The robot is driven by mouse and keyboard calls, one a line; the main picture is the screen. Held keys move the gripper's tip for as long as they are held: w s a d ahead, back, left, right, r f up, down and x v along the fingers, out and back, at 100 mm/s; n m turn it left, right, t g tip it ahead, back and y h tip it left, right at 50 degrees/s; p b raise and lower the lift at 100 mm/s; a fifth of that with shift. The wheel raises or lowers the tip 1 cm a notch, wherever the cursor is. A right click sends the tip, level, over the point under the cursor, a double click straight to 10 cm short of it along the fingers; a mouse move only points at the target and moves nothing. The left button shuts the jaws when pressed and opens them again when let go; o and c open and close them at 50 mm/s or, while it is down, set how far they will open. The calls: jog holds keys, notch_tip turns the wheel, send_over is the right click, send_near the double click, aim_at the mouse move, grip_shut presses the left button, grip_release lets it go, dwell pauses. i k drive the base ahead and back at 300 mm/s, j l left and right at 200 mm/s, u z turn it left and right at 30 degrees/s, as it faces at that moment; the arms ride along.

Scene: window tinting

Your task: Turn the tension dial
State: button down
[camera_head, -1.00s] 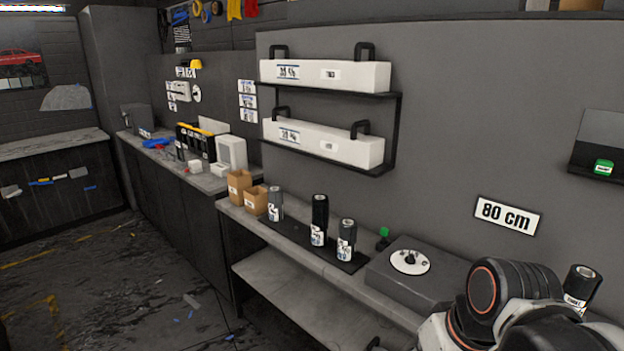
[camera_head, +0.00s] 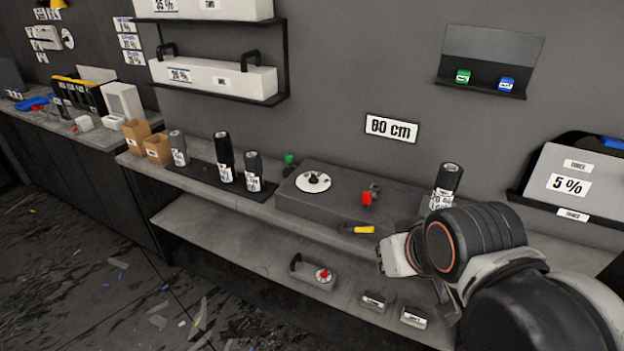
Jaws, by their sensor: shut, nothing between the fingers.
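A round white dial (camera_head: 313,182) with a black knob in its middle sits on top of a long dark grey box (camera_head: 340,208) on the workbench. Its marks are too small to read. My gripper's fingers do not show.
Dark cylinders (camera_head: 224,157) stand left of the box, and another cylinder (camera_head: 446,185) stands right of it. A yellow-and-black tool (camera_head: 357,229) lies at the bench front. The lower shelf (camera_head: 235,250) holds a handled device with a red knob (camera_head: 323,275).

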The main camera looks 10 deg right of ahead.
aim_at(313, 179)
jog(key=i+j, duration=0.1)
jog(key=i, duration=0.4)
jog(key=i+j, duration=0.1)
jog(key=i, duration=0.4)
